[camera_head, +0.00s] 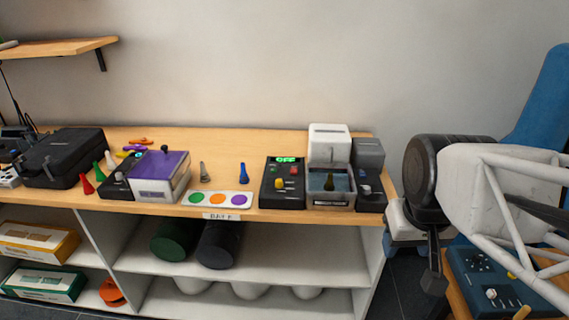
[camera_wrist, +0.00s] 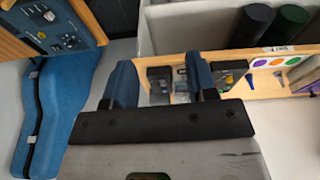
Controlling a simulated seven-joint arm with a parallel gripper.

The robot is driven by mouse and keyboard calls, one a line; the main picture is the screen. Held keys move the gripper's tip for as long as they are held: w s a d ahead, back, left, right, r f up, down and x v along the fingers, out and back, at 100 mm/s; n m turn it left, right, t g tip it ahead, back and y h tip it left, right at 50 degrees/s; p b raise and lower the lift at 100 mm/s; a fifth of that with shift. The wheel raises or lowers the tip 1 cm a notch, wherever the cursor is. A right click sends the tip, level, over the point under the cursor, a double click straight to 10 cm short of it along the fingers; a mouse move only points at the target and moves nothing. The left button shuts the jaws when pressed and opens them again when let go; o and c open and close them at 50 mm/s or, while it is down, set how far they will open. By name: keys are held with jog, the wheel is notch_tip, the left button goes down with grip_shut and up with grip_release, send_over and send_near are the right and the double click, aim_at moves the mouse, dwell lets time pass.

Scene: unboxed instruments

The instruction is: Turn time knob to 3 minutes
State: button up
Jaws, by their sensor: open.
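A black control box (camera_head: 282,182) stands on the wooden bench, with a green display reading "OFF", a yellow knob (camera_head: 279,184) and small red controls. It also shows, partly, in the wrist view (camera_wrist: 229,70). A dark blue panel (camera_head: 497,281) with a pale knob (camera_head: 491,294) is at the lower right, partly behind my arm. No label or scale is legible on either, so I cannot tell which knob is the time knob. My gripper (camera_wrist: 161,85) is open and empty between its blue fingers, apart from the box and the panel.
A water bath (camera_head: 331,186) stands against the box's right, with a dark device (camera_head: 370,180) beyond it. A colour-dot card (camera_head: 218,200) lies to the left, near a purple-topped box (camera_head: 163,174). Shelves below hold dark cylinders (camera_head: 220,245). A blue cover (camera_wrist: 55,110) hangs beside the panel.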

jog(key=w+a+r+n, duration=0.2)
jog(key=w+a+n, duration=0.2)
jog(key=w, duration=0.8)
jog(key=n+g, duration=0.2)
jog(key=n, duration=0.7)
send_over(279, 181)
jog(key=f, duration=1.1)
jog(key=shift+s+d, duration=0.25)
jog(key=shift+d, duration=0.1)
jog(key=shift+w+a+f, duration=0.35)
jog(key=shift+f, duration=3.9)
jog(key=shift+c, duration=0.4)
